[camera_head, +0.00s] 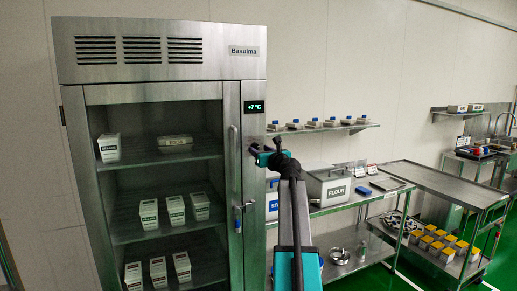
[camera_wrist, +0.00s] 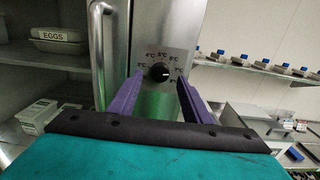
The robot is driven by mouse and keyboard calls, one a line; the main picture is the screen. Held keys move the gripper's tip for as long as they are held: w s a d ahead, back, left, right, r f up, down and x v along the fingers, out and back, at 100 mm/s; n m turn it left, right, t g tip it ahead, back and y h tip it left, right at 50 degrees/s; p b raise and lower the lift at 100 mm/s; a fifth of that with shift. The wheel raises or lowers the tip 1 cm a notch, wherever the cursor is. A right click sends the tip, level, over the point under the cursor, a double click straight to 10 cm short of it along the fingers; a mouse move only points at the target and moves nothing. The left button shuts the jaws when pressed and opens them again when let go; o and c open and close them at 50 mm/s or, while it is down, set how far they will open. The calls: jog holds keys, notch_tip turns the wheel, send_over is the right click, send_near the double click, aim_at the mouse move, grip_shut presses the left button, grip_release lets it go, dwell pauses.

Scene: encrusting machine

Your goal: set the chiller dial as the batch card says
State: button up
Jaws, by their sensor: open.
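The chiller dial (camera_wrist: 158,72) is a round black knob on a grey plate with temperature marks around it. Its white pointer line is turned to the right, toward the 7°C mark. The chiller (camera_head: 160,89) is a steel cabinet whose display (camera_head: 255,107) reads +7 °C. My gripper (camera_wrist: 159,80) is open, its two purple fingers on either side of the dial in the wrist view; I cannot tell whether they touch it. In the head view my gripper (camera_head: 265,152) is at the cabinet's right front panel and hides the dial. I cannot identify the batch card.
A vertical door handle (camera_head: 235,165) stands just left of the dial. Right of the chiller are a shelf with small blue-topped containers (camera_head: 312,123), a FLOUR bin (camera_head: 330,188) and a steel table (camera_head: 430,180). Labelled white boxes stand inside the chiller.

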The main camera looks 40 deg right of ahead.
aim_at(255, 147)
jog(key=shift+x, duration=1.25)
jog(key=c, duration=1)
jog(key=shift+d, duration=0.15)
jog(key=shift+c, duration=0.2)
